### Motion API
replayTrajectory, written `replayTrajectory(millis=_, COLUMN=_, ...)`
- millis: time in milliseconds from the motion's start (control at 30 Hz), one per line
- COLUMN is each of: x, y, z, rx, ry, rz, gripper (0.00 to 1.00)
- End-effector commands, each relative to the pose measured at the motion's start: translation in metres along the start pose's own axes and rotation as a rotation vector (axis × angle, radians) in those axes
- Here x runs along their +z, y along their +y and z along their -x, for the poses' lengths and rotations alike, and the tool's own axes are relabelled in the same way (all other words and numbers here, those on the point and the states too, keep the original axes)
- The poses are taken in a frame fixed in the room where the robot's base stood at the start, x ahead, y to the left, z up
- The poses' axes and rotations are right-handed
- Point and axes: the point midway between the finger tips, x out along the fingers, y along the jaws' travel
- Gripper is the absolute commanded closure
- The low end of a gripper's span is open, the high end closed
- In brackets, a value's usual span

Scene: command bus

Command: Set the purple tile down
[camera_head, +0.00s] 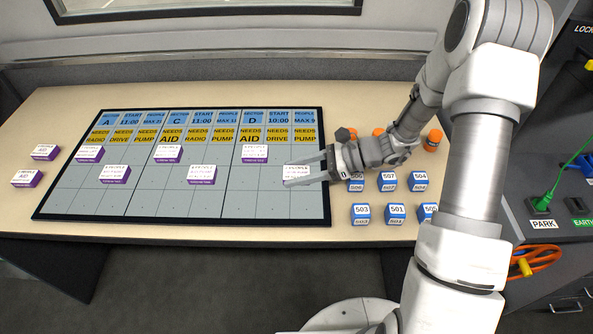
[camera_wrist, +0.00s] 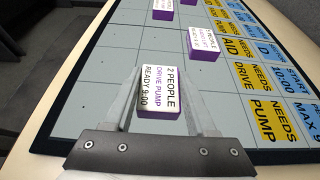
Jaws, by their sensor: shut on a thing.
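The purple tile (camera_wrist: 158,95) has a white printed top and purple sides; its top reads "2 PEOPLE DRIVE PUMP READY 9:00" in the wrist view. My gripper (camera_wrist: 160,105) has its two fingers on either side of this tile and is shut on it. In the head view the held tile (camera_head: 298,172) is at the right end of the board (camera_head: 274,205), in the grey grid below sector D. My gripper (camera_head: 305,170) reaches it from the right. I cannot tell whether the tile's underside touches the board.
Other purple tiles stand on the board, such as one (camera_head: 255,153) under sector D and one (camera_head: 202,175) under sector C. Two more (camera_head: 44,152) lie on the table left of the board. Several blue numbered blocks (camera_head: 395,213) stand right of the board, with orange items (camera_head: 433,140) behind.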

Motion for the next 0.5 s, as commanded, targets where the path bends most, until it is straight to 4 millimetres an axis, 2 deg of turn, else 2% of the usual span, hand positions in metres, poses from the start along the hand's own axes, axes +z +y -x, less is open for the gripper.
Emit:
replayTrajectory(millis=33, x=-0.0012, y=0.0, z=-0.0004, rx=0.0, ry=0.0, rz=0.0, gripper=0.4)
replayTrajectory(millis=167, x=-0.0007, y=0.0, z=-0.0002, rx=0.0, ry=0.0, rz=0.0, gripper=0.16)
replayTrajectory(millis=200, x=-0.0007, y=0.0, z=-0.0002, rx=0.0, ry=0.0, rz=0.0, gripper=0.13)
replayTrajectory(millis=500, x=0.0014, y=0.0001, z=0.0006, rx=0.0, ry=0.0, rz=0.0, gripper=0.13)
